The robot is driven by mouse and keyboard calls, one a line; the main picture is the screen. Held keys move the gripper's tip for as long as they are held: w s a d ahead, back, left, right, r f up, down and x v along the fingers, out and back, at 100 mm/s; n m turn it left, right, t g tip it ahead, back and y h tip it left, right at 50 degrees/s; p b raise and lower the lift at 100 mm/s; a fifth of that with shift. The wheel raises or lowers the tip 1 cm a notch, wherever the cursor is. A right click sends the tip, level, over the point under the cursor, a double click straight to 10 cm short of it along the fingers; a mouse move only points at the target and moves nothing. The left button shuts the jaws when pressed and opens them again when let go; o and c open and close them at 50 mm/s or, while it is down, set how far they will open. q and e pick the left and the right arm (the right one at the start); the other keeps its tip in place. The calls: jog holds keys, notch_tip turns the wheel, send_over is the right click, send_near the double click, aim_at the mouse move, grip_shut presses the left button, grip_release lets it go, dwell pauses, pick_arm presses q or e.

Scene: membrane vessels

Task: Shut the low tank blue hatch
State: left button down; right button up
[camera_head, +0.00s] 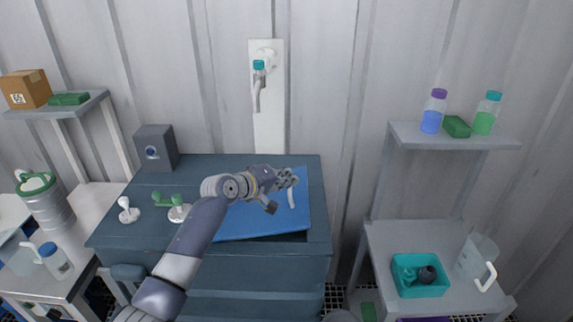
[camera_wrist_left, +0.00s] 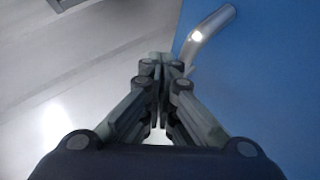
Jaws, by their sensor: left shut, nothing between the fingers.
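The blue hatch (camera_head: 262,220) is a flat bright-blue panel on top of the dark blue low tank (camera_head: 120,232). A dark strip shows under its front edge, so it looks not quite flush; how far it is raised I cannot tell. Its pale handle (camera_head: 291,198) is near the right side. My left gripper (camera_head: 288,178) is shut and empty above the hatch's far right part, close to the handle. In the left wrist view the shut fingertips (camera_wrist_left: 160,62) are just left of the metal handle (camera_wrist_left: 210,36), with the blue hatch (camera_wrist_left: 268,85) on the right. Contact is unclear.
Green and white valve handles (camera_head: 170,203) stand on the tank's left part, with a grey box (camera_head: 156,148) behind. Shelves with bottles (camera_head: 434,112) and a teal bin (camera_head: 420,285) are at the right.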

aim_at(294, 196)
pick_arm(q)
jog(key=f, duration=0.1)
jog(key=d+f, duration=0.1)
jog(key=f, duration=0.1)
jog(key=shift+d+f+y+b, duration=0.1)
jog(key=shift+f+y+b, duration=0.05)
jog(key=shift+y+b, duration=0.15)
jog(key=shift+d+f, duration=0.25)
jog(key=shift+f, duration=0.2)
jog(key=shift+d+f, duration=0.1)
jog(key=shift+f, duration=0.1)
pick_arm(e)
jog(key=shift+f, duration=0.5)
jog(key=shift+d, duration=0.2)
